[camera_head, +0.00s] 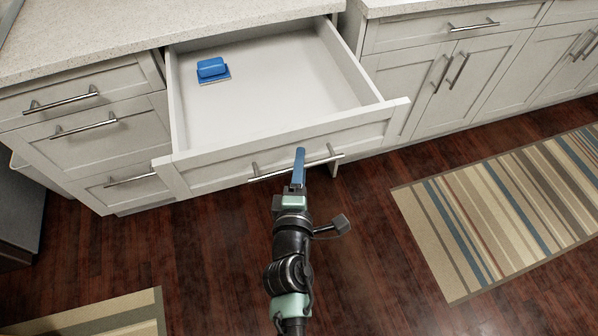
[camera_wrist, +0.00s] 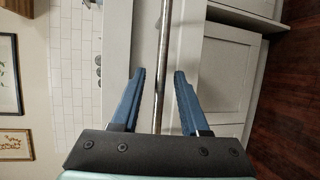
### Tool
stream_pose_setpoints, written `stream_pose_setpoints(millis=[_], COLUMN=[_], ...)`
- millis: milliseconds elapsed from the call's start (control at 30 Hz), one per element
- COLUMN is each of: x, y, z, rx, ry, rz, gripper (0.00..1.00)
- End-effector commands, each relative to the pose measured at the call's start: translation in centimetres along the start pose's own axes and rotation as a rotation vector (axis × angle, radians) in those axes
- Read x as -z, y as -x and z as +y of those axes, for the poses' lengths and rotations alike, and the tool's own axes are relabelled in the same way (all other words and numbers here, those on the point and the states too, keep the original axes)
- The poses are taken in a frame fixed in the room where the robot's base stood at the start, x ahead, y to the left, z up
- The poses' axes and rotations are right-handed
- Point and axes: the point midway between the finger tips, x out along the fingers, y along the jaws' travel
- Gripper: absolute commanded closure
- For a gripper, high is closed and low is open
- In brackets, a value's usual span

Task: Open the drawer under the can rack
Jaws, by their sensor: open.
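The drawer (camera_head: 275,110) stands pulled well out from the cabinet, its white inside showing. Its bar handle (camera_head: 268,174) runs across the front panel. A blue sponge-like block (camera_head: 211,69) lies at the back left inside the drawer. My gripper (camera_head: 299,158) is at the handle, in front of the drawer face. In the wrist view my gripper (camera_wrist: 160,74) is open, with the metal handle bar (camera_wrist: 164,40) running between its two blue fingers. A gap shows on each side of the bar there. No can rack is in view.
Shut drawers (camera_head: 85,125) stand to the left, and more shut cabinets (camera_head: 450,75) to the right. A speckled countertop (camera_head: 120,30) lies above. The wood floor (camera_head: 200,260) is clear around my arm, with a striped rug (camera_head: 500,215) at right.

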Motion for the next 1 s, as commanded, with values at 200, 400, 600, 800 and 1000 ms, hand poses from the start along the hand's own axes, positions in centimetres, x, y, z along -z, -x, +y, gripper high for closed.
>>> stream_pose_setpoints(millis=[200,400,600,800,1000], x=[0.0,-0.1,0.0,0.0,0.0], y=[2.2,6.0,9.7,12.0,12.8], z=[-0.2,-0.3,-0.3,-0.2,0.0], rx=[0.002,0.003,0.003,0.001,0.0], ry=[0.001,0.0,0.0,-0.001,0.0], rz=[0.0,-0.001,0.0,0.001,0.0], gripper=[0.55,0.55,0.55,0.55,0.55])
